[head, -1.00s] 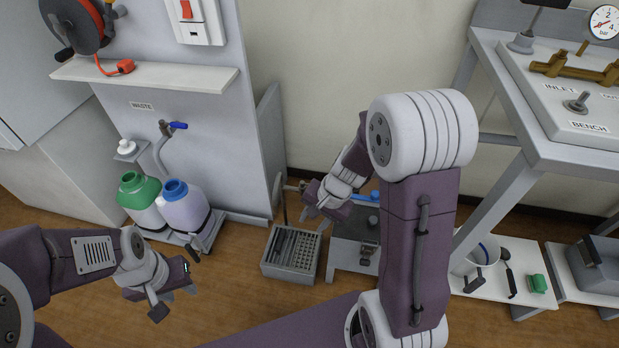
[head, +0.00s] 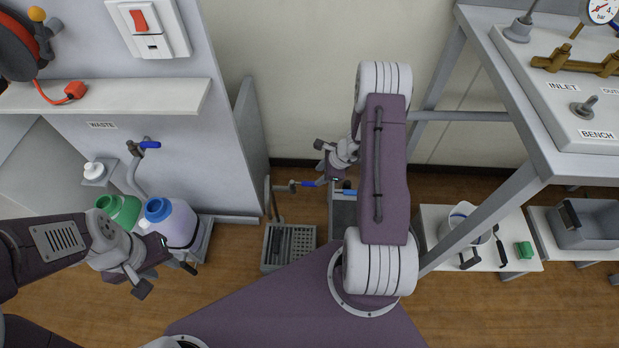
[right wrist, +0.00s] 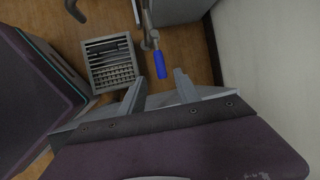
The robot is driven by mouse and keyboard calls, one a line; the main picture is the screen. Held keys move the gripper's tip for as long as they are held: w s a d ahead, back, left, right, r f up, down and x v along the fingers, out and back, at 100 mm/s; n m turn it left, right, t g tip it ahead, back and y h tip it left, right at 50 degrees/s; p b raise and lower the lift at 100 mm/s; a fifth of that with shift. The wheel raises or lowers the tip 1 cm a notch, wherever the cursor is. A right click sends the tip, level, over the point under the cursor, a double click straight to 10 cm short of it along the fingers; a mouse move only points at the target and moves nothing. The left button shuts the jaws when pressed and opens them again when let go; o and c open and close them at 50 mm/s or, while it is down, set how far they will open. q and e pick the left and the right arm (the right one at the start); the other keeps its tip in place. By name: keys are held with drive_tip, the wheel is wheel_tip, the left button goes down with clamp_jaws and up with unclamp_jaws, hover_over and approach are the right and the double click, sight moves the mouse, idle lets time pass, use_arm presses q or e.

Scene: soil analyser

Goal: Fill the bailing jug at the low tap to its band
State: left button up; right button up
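The white jug (head: 457,222) with a blue band stands on a low white shelf at the right in the head view. Its fill level cannot be told. The low tap (head: 292,186) with a blue lever (head: 308,184) is low by the wall, above a grated drain (head: 302,244). In the right wrist view the blue lever (right wrist: 160,65) lies just beyond and between the fingertips of my right gripper (right wrist: 157,90), which is open and empty. My right gripper (head: 325,160) is close to the tap in the head view. My left gripper (head: 165,277) is open and empty near the bottles.
Green (head: 121,212) and blue-capped (head: 172,222) bottles stand on a low tray at left, below the waste tap (head: 148,145). The bench frame (head: 485,225) rises in front of the shelf.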

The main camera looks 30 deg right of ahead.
sight(310, 183)
drive_tip(key=b+x, duration=0.3)
drive_tip(key=x, duration=0.5)
drive_tip(key=shift+f, duration=0.15)
clamp_jaws()
idle(1.0)
